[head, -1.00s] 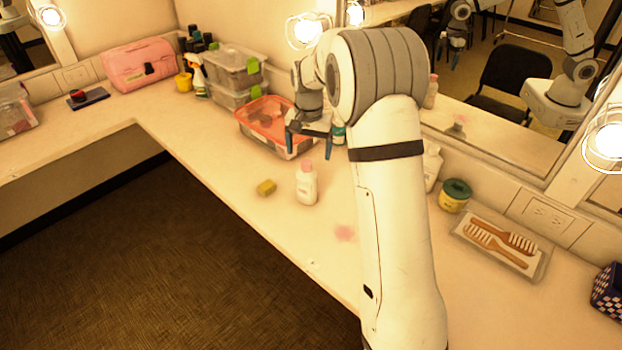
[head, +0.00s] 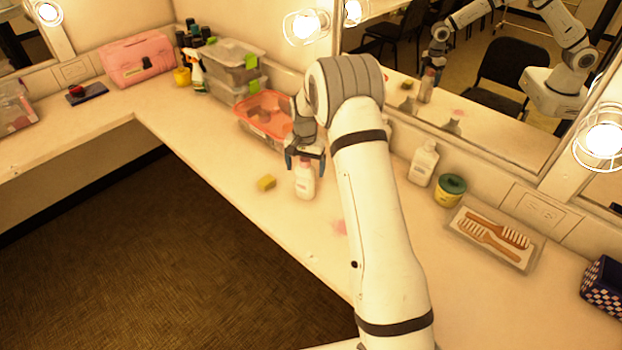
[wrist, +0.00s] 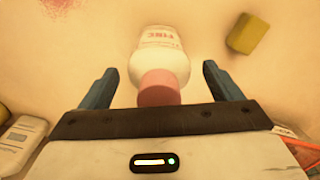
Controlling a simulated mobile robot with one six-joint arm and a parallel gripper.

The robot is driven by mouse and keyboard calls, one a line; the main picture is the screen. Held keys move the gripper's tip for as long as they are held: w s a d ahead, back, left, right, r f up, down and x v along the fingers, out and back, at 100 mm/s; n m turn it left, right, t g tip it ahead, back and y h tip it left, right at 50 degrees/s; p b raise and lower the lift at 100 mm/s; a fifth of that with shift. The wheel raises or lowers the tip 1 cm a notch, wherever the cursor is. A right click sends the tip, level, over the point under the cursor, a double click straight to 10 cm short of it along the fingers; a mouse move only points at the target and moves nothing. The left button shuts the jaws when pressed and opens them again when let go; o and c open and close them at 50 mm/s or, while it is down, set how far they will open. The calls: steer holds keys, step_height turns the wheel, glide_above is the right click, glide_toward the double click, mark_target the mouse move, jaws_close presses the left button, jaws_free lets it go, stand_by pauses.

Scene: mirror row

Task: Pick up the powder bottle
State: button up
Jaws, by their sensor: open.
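The powder bottle (head: 305,184) is white with a pink cap and stands upright near the front edge of the counter. In the wrist view the bottle (wrist: 160,55) lies between my gripper's two blue fingers, with its pink cap toward the palm. My gripper (head: 305,163) is open and points down over the bottle's top. In the wrist view a gap shows between the bottle and each finger of the gripper (wrist: 163,83).
A yellow sponge (head: 266,182) lies close to the bottle's left. An orange-rimmed bin (head: 247,128) is behind. A mirror is behind the counter.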

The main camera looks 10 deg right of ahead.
steer(key=shift+c, duration=0.2)
steer(key=c, duration=1.6)
steer(key=shift+o, duration=0.2)
steer(key=shift+r, duration=0.1)
